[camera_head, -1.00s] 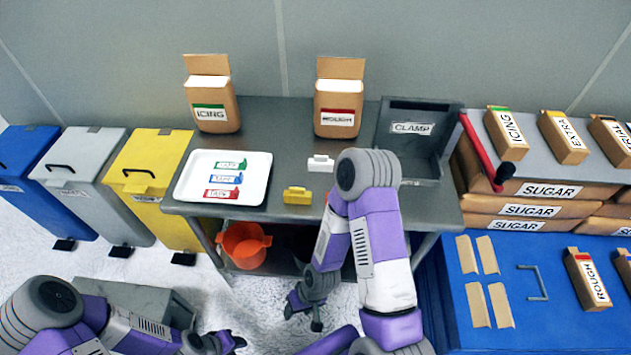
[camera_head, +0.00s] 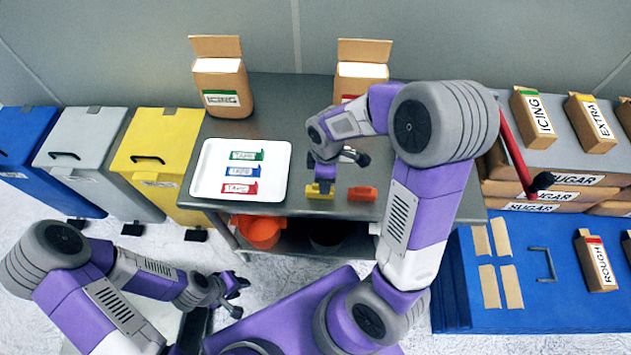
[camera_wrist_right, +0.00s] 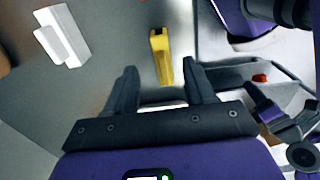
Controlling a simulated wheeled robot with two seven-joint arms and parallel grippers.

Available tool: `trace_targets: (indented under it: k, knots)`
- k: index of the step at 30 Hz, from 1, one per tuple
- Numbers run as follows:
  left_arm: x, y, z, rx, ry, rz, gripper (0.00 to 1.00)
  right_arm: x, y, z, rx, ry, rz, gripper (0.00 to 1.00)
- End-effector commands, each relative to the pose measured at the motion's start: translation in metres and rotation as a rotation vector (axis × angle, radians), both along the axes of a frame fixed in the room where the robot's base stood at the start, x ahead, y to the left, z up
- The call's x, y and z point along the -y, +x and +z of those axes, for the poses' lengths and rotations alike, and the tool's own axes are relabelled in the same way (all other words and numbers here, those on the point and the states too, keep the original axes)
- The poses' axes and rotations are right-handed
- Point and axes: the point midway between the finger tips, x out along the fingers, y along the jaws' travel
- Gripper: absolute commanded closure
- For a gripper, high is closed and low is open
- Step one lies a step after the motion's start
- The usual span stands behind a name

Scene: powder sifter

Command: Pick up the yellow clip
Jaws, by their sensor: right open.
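The yellow clip (camera_head: 317,192) lies on the grey table near its front edge. My right gripper (camera_head: 326,182) is over the table, directly at the clip in the head view and partly covering it. In the right wrist view the yellow clip (camera_wrist_right: 161,55) lies ahead of the open fingers (camera_wrist_right: 161,82), its near end close to the gap between the fingertips. Nothing is held between them. My left gripper (camera_head: 236,292) is open and empty, low in front of the table.
An orange clip (camera_head: 362,193) lies right of the yellow one. A white clip (camera_wrist_right: 62,38) shows in the wrist view. Icing (camera_head: 222,88) and rough boxes (camera_head: 361,71) stand behind.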

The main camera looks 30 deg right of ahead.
Motion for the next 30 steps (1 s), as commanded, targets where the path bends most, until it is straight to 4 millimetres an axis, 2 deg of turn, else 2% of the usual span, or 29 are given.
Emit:
trace_targets:
  k: [12, 21, 23, 30]
  knots:
    - [0.000, 0.000, -0.021, 0.001, 0.000, 0.000, 0.64, 0.000, -0.002, -0.059, -0.003, 0.001, -0.002, 0.46]
    - [0.000, 0.001, -0.021, 0.001, 0.000, 0.000, 0.64, 0.000, -0.002, -0.063, 0.000, 0.001, -0.002, 0.46]
    - [0.000, 0.001, -0.021, 0.001, 0.000, 0.000, 0.64, 0.000, -0.002, -0.062, 0.000, 0.001, -0.002, 0.53]
    - [0.000, 0.001, -0.021, 0.001, 0.000, 0.000, 0.64, 0.000, -0.002, -0.062, 0.000, 0.001, -0.003, 0.90]
